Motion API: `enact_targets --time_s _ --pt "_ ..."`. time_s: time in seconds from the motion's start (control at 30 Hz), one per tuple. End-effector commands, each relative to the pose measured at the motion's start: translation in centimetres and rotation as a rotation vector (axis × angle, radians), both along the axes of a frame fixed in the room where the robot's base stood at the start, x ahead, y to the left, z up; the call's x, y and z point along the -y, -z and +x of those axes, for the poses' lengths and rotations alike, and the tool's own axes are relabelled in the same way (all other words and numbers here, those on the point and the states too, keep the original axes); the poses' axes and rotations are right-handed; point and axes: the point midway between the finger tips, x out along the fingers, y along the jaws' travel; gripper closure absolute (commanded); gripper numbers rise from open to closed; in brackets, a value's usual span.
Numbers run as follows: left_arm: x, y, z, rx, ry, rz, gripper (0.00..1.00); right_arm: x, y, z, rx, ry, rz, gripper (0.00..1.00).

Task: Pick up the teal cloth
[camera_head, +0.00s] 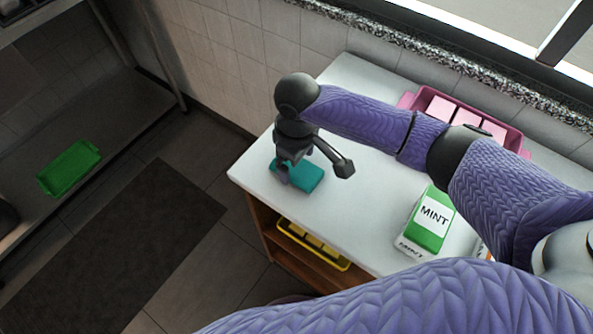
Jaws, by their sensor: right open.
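The teal cloth (308,178) lies flat on the white counter (345,215), near its left corner. My right gripper (314,172) is above the cloth, pointing down, with its two fingers spread wide. One finger overlaps the left part of the cloth in the picture and the other is beyond its right edge. I cannot tell whether either finger touches the cloth. The gripper body and left finger hide part of the cloth's far left side. My left gripper is not in view.
A pink tray (521,138) with pale items is at the back by the wall. A yellow tray (341,264) sits on the shelf below. A green tray (70,168) is on a far-left shelf.

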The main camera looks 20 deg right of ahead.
Motion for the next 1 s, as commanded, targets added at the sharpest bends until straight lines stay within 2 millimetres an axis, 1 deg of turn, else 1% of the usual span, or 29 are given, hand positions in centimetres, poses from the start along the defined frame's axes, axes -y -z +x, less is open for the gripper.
enact_targets --time_s 0.03,0.1,0.27,0.3,0.37,0.4,0.47,0.5,0.57,0.6,0.63,0.67,0.8,0.87,0.97,1.0 --pt "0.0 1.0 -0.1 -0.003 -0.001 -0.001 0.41 0.0 1.6 -0.1 -0.004 0.001 -0.002 0.0" --pt "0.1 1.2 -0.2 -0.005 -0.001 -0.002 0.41 0.1 2.4 0.0 -0.002 0.001 -0.002 0.0" --pt "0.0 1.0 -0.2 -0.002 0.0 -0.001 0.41 0.0 2.2 0.0 0.001 0.0 -0.001 0.0" --pt "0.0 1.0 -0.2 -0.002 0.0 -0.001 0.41 0.0 2.2 0.0 0.001 0.0 -0.001 0.04" --pt "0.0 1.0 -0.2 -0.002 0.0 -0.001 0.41 0.0 2.1 0.0 0.001 0.0 -0.001 0.17" --pt "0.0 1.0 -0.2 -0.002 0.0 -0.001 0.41 0.0 2.1 0.0 0.001 0.0 -0.001 0.25" --pt "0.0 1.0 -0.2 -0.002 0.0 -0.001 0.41 0.0 2.1 0.0 0.001 0.0 -0.001 0.38" --pt "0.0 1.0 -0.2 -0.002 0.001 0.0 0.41 0.0 2.1 0.0 0.001 0.0 -0.001 0.47" --pt "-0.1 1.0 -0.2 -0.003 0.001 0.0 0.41 0.0 2.1 0.0 0.001 0.0 -0.001 0.59" --pt "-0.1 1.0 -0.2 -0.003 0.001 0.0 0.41 0.0 2.1 0.0 0.001 0.0 -0.001 0.68" --pt "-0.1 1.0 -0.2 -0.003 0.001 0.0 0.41 0.0 2.1 0.0 0.001 0.0 -0.001 0.74" --pt "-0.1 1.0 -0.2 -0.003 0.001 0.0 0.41 0.0 2.1 0.0 0.001 0.001 -0.001 0.76" --pt "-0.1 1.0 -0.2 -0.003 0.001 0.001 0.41 0.0 2.1 0.0 0.001 0.0 -0.001 0.76" --pt "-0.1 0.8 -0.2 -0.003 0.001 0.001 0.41 0.0 1.8 0.0 0.001 0.0 0.0 0.76" --pt "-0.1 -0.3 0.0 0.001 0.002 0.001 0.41 0.0 -0.3 0.1 0.004 0.0 0.001 0.76" --pt "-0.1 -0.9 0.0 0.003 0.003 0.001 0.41 0.0 -1.5 0.1 0.006 0.0 0.001 0.76"
